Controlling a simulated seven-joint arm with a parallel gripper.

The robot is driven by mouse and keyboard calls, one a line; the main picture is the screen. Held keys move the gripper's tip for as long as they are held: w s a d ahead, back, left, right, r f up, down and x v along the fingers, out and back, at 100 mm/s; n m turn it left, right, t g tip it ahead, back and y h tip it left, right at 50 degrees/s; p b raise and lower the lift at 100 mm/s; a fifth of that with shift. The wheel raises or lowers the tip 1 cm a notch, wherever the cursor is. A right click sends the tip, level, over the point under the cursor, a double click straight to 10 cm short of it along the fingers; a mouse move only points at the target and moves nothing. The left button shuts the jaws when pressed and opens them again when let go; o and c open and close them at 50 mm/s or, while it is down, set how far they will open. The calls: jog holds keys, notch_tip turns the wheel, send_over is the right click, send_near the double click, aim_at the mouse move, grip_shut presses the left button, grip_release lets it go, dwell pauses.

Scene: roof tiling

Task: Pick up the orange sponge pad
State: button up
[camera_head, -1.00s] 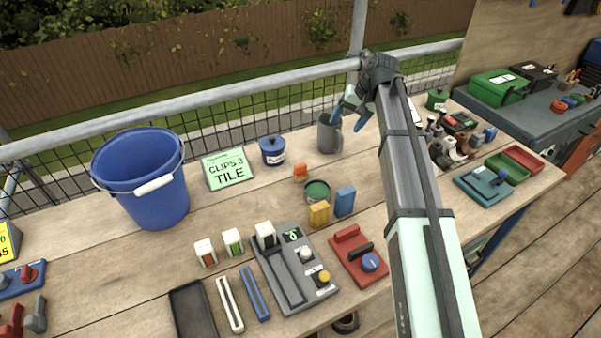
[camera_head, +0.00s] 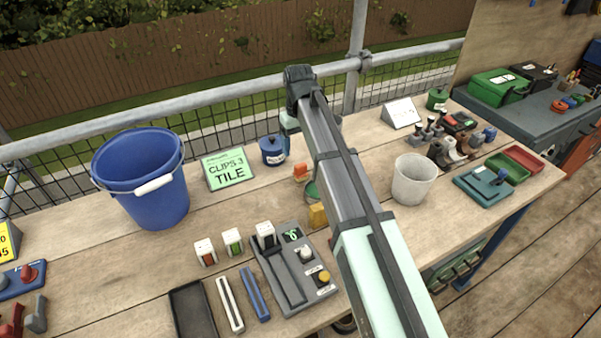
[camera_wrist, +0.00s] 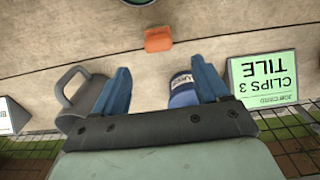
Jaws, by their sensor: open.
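The orange sponge pad (camera_head: 301,172) is a small orange block standing on the wooden table, just left of my arm in the head view. In the wrist view the sponge pad (camera_wrist: 158,39) lies ahead of my fingertips, near the middle and apart from them. My gripper (camera_wrist: 163,78) is open and empty, with its two blue fingers spread. In the head view my gripper is mostly hidden behind my own arm.
A grey mug (camera_wrist: 84,98) and a blue lidded pot (camera_wrist: 182,91) show close to the fingers. A green tile card (camera_head: 230,169) and a blue bucket (camera_head: 146,178) stand left. A yellow block (camera_head: 317,215) is nearer the front. A pale cup (camera_head: 413,180) stands right.

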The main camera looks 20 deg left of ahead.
aim_at(299, 168)
jog(key=shift+d+f, duration=0.1)
jog(key=shift+f, duration=4.8)
jog(key=c, duration=1.1)
